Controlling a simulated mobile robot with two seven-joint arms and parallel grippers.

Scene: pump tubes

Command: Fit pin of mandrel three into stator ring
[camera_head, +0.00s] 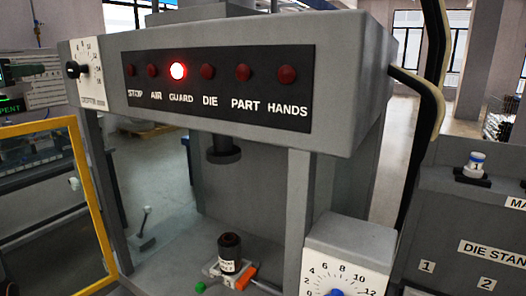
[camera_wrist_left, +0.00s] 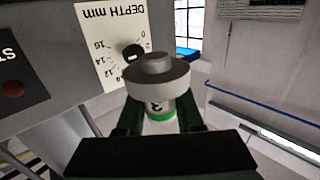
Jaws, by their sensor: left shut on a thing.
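Mandrel three (camera_wrist_left: 160,80), a grey flanged piece with a short stub on top, a white body marked 3 and a green band, is held in my left gripper (camera_wrist_left: 158,122) in the left wrist view. The dark fingers are shut on its body, beside the press's depth dial. A dark form at the left edge of the head view may be part of this gripper. A dark open-topped cylinder with a white label (camera_head: 230,252), apparently the stator ring, stands upright on the press bed under the ram (camera_head: 222,150). The mandrel is well apart from it. My right gripper is out of view.
The press head (camera_head: 220,75) overhangs the bed; its GUARD lamp (camera_head: 178,71) is lit. A yellow-framed guard (camera_head: 95,190) stands at the left. A numbered dial (camera_head: 350,255) is at the front. Another mandrel (camera_head: 474,163) sits on the die stand at the right.

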